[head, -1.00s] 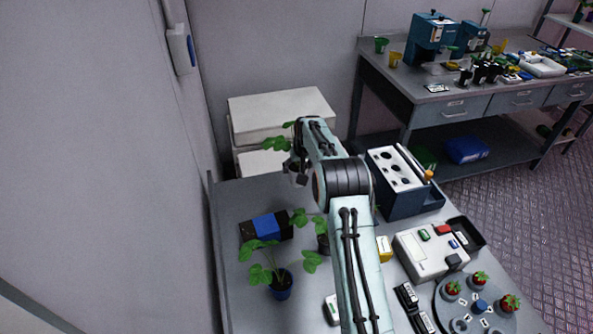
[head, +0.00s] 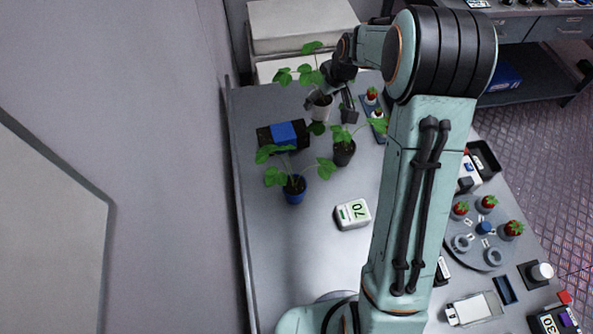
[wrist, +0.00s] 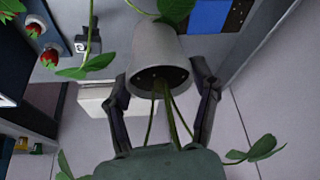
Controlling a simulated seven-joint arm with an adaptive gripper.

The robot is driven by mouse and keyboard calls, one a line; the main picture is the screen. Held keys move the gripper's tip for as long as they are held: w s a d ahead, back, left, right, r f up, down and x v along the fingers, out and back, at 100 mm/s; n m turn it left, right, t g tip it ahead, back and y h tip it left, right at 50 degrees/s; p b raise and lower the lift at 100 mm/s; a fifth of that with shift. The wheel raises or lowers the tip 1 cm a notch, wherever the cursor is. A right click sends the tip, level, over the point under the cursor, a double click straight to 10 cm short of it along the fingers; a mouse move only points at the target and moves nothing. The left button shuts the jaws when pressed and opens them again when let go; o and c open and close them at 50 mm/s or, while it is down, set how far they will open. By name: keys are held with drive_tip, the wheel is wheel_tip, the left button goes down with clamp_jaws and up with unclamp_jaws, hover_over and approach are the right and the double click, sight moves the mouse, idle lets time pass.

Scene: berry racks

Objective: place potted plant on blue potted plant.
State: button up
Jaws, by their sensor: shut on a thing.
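My gripper (head: 334,96) is shut on a white potted plant (head: 320,108) near the back of the table in the head view. The pot looks about upright, with green leaves above it. In the wrist view the white pot (wrist: 158,55) sits between my two fingers (wrist: 160,85). The blue potted plant (head: 294,195) stands upright on the table, nearer and a little left of the held pot. Whether the held pot touches the table is unclear.
A black potted plant (head: 344,156) stands right of the blue one. A black-and-blue box (head: 284,135) lies behind the blue plant. A small white timer (head: 352,214) lies in front. Strawberries stand on a round grey rack (head: 478,240) at right. The front left table is clear.

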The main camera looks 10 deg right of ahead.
drive_tip(key=s+a+r+n+g+y, duration=0.1)
drive_tip(key=s+a+r+n, duration=0.3)
drive_tip(key=s, duration=0.5)
drive_tip(key=s+a+r+n+g+y, duration=0.15)
drive_tip(key=s+n, duration=0.35)
drive_tip(key=s, duration=0.5)
drive_tip(key=s+a+r+n+g+y, duration=0.1)
drive_tip(key=s+a+r+n+g, duration=0.1)
drive_tip(key=s+n, duration=0.5)
drive_tip(key=m, duration=0.2)
hover_over(295, 184)
drive_tip(key=shift+h, duration=0.25)
wheel_tip(295, 184, down, 9)
drive_tip(key=shift+s+f, duration=0.1)
drive_tip(key=shift+s, duration=0.05)
drive_tip(key=shift+f, duration=1.55)
drive_tip(key=shift+f, duration=0.1)
